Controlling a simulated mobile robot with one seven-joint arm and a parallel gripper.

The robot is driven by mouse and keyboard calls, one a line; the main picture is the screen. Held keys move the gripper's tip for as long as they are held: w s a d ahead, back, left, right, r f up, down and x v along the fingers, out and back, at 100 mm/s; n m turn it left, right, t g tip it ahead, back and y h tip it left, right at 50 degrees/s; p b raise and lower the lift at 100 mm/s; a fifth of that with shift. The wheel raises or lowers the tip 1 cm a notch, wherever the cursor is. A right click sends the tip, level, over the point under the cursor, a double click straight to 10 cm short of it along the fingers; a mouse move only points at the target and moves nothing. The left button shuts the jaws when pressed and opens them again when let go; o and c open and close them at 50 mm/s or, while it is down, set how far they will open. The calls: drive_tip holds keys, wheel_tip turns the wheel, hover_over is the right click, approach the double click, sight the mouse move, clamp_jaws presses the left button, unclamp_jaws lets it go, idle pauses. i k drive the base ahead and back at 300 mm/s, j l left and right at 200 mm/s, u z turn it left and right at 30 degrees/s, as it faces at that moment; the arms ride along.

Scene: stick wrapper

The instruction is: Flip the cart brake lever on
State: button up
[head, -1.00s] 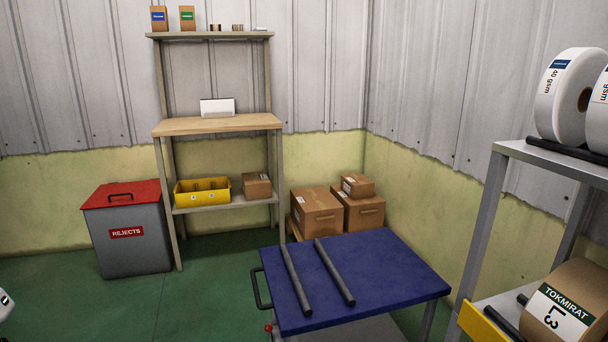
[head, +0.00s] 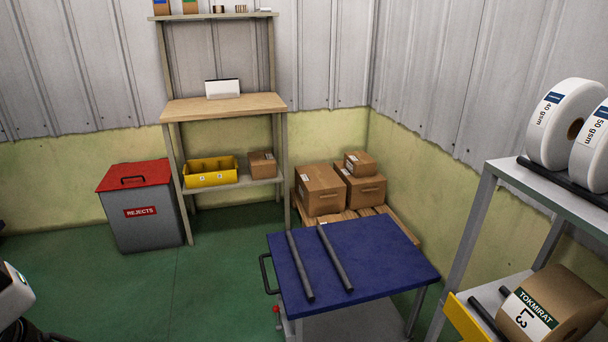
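The cart (head: 385,262) has a blue top with two dark bars lying on it and a black handle (head: 266,273) on its left side. A small red knob (head: 277,310), which looks like the brake lever, shows low at the cart's left front corner. It is small, and I cannot tell its position. A white and dark part of my arm (head: 14,290) shows at the left edge. My gripper's fingers cannot be made out.
A grey rejects bin (head: 146,225) with a red lid and a wooden shelf unit (head: 225,106) stand behind. Cartons (head: 320,190) sit on a pallet behind the cart. A roll rack (head: 470,230) stands close on the right. Green floor left of the cart is free.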

sight(276, 309)
drive_tip(key=j, duration=0.35)
drive_tip(key=i, duration=0.6)
drive_tip(key=i+j+z, duration=0.5)
drive_tip(key=i+j, duration=0.15)
drive_tip(key=j, duration=0.15)
drive_tip(key=i+j+z, duration=0.15)
drive_tip(key=j+z, duration=0.15)
drive_tip(key=j, duration=0.7)
drive_tip(key=j+z, duration=0.35)
drive_tip(key=j, duration=0.7)
drive_tip(key=j+z, duration=0.1)
drive_tip(key=j, duration=0.35)
drive_tip(key=k+j, duration=0.1)
drive_tip(key=j, duration=0.35)
drive_tip(key=k+j+z, duration=0.15)
drive_tip(key=j, duration=0.35)
drive_tip(key=i, duration=0.05)
